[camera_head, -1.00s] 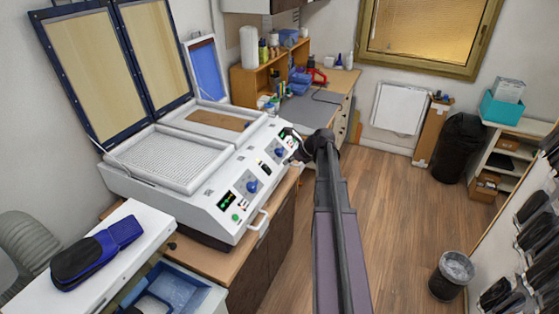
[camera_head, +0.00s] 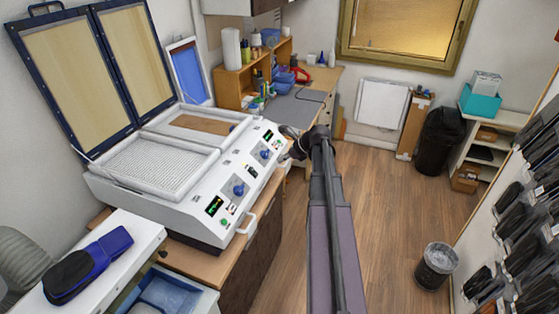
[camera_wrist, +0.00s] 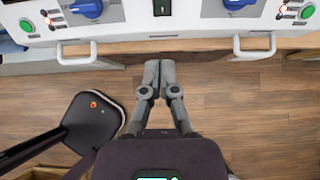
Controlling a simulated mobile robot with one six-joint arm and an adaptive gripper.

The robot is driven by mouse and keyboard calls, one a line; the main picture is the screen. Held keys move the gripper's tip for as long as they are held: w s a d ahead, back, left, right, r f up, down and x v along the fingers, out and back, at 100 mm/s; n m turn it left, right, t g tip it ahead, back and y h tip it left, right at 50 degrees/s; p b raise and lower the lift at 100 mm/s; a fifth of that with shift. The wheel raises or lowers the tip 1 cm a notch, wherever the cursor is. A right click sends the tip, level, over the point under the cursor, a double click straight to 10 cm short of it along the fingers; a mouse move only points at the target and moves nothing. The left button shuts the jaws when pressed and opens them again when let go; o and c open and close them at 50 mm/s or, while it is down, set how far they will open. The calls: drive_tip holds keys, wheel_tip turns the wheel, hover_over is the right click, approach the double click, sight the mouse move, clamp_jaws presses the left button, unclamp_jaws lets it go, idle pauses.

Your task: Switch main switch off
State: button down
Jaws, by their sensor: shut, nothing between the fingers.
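The white forming machine (camera_head: 205,215) stands on the wooden counter at the left, its sloped front panel facing my arm. A black rocker switch (camera_head: 251,171) sits mid-panel between two blue knobs; I take it for the main switch. In the wrist view the black switch (camera_wrist: 162,7) is cut by the top edge, almost straight ahead of the fingers. Whether it is on or off cannot be read. My gripper (camera_wrist: 159,75) is shut and empty, in front of the panel and apart from it. In the head view its end is small and dark by the panel's right end.
White handles stick out below the panel at left (camera_wrist: 77,58) and right (camera_wrist: 254,54), either side of my fingers. Blue knobs (camera_wrist: 87,8) and green buttons (camera_wrist: 27,26) flank the switch. Wooden floor (camera_head: 370,210) is free to the right; a waste bin (camera_head: 436,266) stands there.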

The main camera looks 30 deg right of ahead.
drive_tip(key=shift+w+r+t+y, duration=0.3)
drive_tip(key=shift+w+r+t, duration=0.1)
drive_tip(key=shift+w+r, duration=0.15)
drive_tip(key=b, duration=0.8)
approach(253, 170)
drive_tip(key=x, duration=0.5)
drive_tip(key=shift+w+f, duration=0.1)
drive_tip(key=shift+f, duration=0.1)
drive_tip(key=shift+b+x, duration=0.6)
drive_tip(key=shift+x, duration=0.6)
drive_tip(key=shift+r, duration=0.1)
drive_tip(key=shift+d, duration=0.1)
